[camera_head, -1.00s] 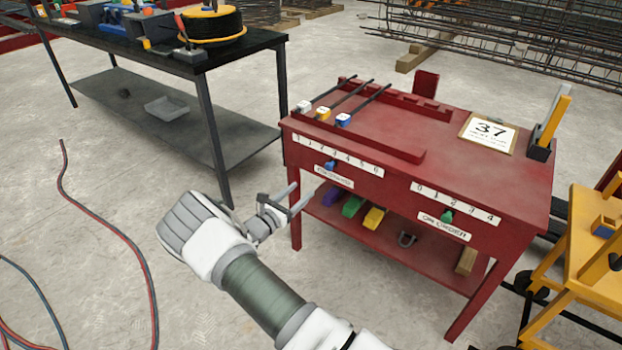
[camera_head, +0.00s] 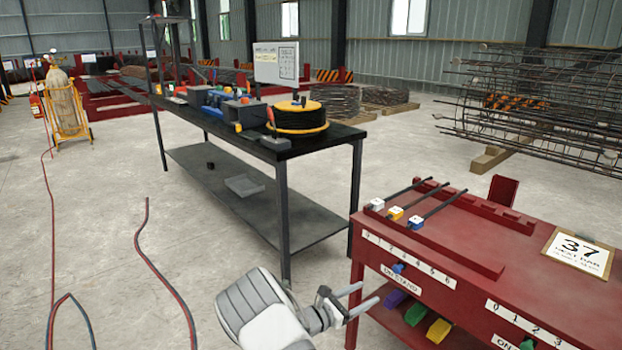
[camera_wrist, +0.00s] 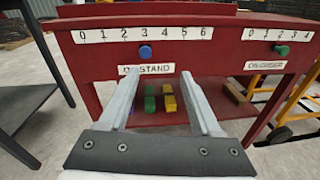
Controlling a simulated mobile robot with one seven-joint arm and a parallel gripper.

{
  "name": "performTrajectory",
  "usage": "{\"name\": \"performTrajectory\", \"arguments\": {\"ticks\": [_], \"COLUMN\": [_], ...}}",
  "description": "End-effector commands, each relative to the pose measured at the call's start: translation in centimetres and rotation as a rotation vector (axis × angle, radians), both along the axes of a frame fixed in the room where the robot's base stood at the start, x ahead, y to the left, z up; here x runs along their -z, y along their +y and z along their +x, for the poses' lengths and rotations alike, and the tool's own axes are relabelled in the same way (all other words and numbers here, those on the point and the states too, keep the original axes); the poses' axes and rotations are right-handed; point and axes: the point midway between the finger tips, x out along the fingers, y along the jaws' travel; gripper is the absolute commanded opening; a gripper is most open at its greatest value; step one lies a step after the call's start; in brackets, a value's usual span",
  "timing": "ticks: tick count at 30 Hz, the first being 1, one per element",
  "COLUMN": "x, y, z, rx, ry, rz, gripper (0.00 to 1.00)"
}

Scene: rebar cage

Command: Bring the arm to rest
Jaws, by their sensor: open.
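My gripper (camera_head: 352,303) is open and empty in the head view, in front of the left end of the red table (camera_head: 470,243). In the wrist view its two fingers (camera_wrist: 165,100) stand apart, pointing toward the table's front, with the "ON STAND" label (camera_wrist: 150,69) beyond and partly covered by a fingertip. Nothing lies between the fingers. The blue slider knob (camera_wrist: 145,52) sits on the 0 to 6 scale near 3. The green knob (camera_wrist: 281,49) sits on the right-hand scale. My arm behind the wrist is mostly out of the head view.
A black workbench (camera_head: 277,150) with a cable reel (camera_head: 297,117) stands to the left. Three bars with white, yellow and blue end blocks lie on the red table. Red and blue hoses (camera_head: 160,265) lie on the floor at left. Open floor separates the hoses and bench.

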Motion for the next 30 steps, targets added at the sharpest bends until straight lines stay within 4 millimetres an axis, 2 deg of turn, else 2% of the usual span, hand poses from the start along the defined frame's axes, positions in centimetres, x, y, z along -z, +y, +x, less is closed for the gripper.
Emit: {"name": "performTrajectory", "arguments": {"ticks": [1,3,13,21,30], "x": [-1.5,-3.3,-10.5,-15.3,-20.2], "y": [-0.8,-2.0,-5.7,-6.6,-5.8], "z": [-0.4,-1.5,-7.6,-13.4,-19.9], "rx": [0.048,0.123,0.448,0.674,0.879], "ry": [-0.026,-0.062,-0.238,-0.384,-0.55], "rz": [0.051,0.128,0.503,0.803,1.127], "gripper": [0.65,0.65,0.65,0.65,0.65]}}
